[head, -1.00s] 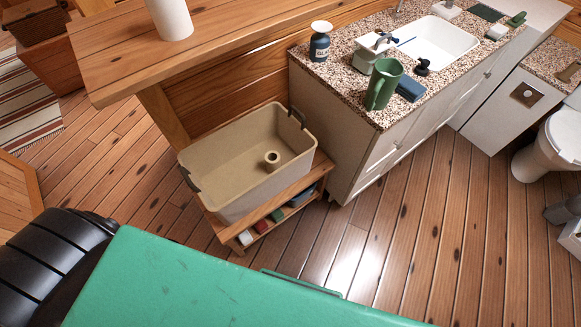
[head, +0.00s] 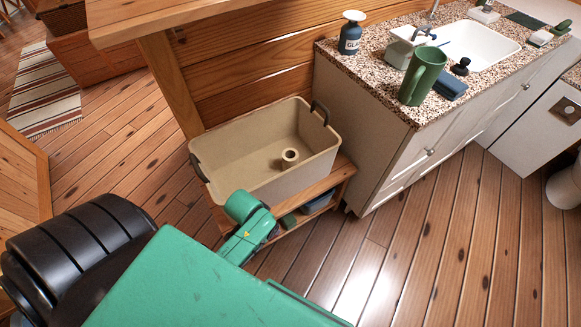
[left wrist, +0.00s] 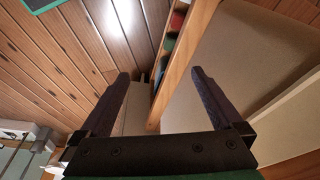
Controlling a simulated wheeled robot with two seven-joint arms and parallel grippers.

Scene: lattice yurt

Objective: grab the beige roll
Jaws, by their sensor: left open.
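The beige roll (head: 289,158), a short ring with a dark hole, stands on the floor of the beige bin (head: 240,188). The bin has dark handles and sits on a low wooden shelf stand. A green link of my arm shows in front of the bin's near side in the head view, but no gripper jaws show there. In the left wrist view my left gripper (left wrist: 160,76) has its two dark fingers wide apart with nothing between them. The bin (left wrist: 250,60) fills the right of that view, and the roll does not show in it. My right gripper is not in view.
A wooden counter (head: 135,22) overhangs behind the bin at left. The plank floor at right is open.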

